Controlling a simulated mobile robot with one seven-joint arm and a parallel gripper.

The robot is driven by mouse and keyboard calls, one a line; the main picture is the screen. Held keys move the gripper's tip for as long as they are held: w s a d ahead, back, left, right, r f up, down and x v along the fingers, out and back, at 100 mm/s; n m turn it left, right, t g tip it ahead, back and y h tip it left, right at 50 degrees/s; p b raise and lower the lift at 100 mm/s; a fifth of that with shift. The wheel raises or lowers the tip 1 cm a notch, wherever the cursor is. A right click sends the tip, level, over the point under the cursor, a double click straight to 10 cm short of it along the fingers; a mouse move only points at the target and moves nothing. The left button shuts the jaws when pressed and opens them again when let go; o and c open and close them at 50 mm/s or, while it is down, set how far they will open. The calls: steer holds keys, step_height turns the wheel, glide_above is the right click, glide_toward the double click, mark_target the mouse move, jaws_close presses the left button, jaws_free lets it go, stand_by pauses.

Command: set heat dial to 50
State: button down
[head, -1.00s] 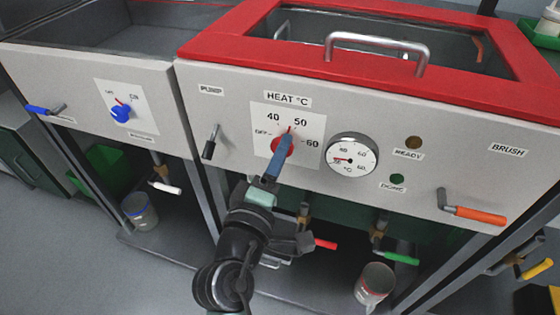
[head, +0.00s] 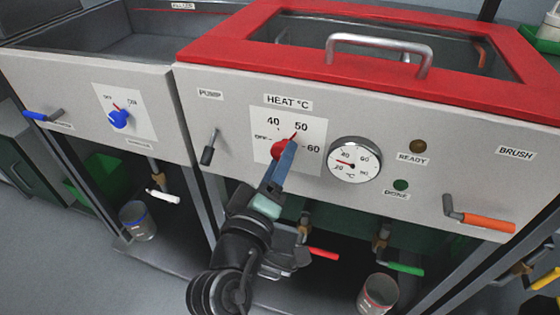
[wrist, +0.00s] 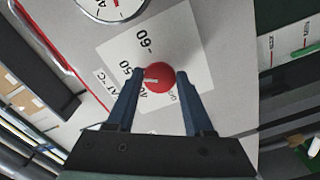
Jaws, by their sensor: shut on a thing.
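The red heat dial (head: 278,149) sits on a white scale plate (head: 315,160) marked OFF, 40, 50 and 60, on the grey front panel. Its pointer leans up and right, at or very close to the 50 mark. My gripper (head: 287,150) reaches up from below, and its blue fingers cover part of the dial in the head view. In the wrist view the fingers of my gripper (wrist: 160,74) stand on either side of the round red dial (wrist: 159,84) and are shut on it. A pale mark shows on its face there.
A round gauge (head: 354,159) is right of the dial, its needle pointing left. The black-gripped pump lever (head: 208,147) is left. A blue knob (head: 118,119) is on the left unit. An orange-handled brush lever (head: 480,218) is far right. Red and green-handled valves hang below.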

steer(key=shift+f, duration=0.1)
steer(key=shift+c, duration=1.6)
jaws_free()
steer(key=shift+s, duration=0.15)
steer(key=v, duration=1.2)
steer(key=shift+s+p, duration=0.35)
steer(key=shift+a, duration=0.15)
